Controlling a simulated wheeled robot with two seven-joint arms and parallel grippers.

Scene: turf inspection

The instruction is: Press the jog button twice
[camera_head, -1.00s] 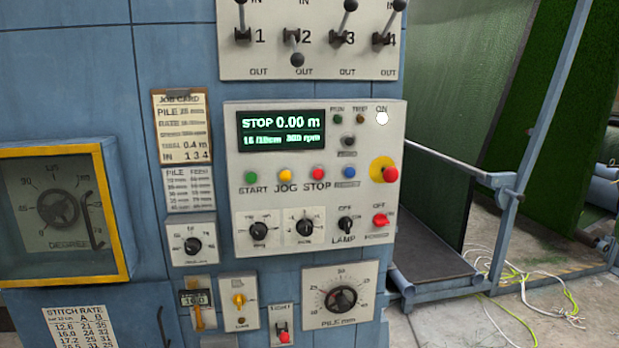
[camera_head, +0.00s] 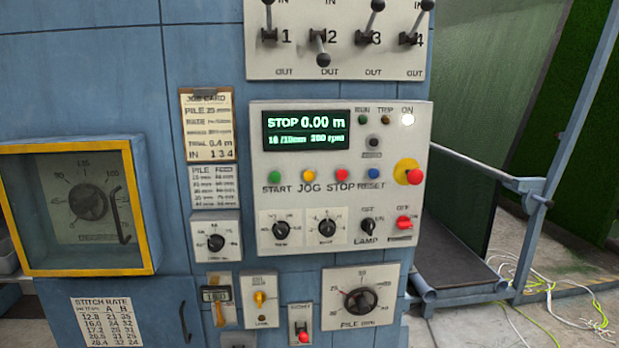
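The yellow jog button (camera_head: 309,175) sits above the word JOG on the grey control panel (camera_head: 420,130). The green start button (camera_head: 275,176) is to its left and the red stop button (camera_head: 341,174) to its right. A blue reset button (camera_head: 371,173) is further right. The display (camera_head: 307,130) reads STOP 0.00 m. The ON lamp (camera_head: 407,119) is lit white. Neither of my grippers is in view.
A red emergency button on a yellow disc (camera_head: 409,172) is at the panel's right. Knobs sit below the buttons, and levers (camera_head: 323,55) above. A yellow-framed dial box (camera_head: 148,215) stands out at left. A blue rail frame (camera_head: 480,165) is at right.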

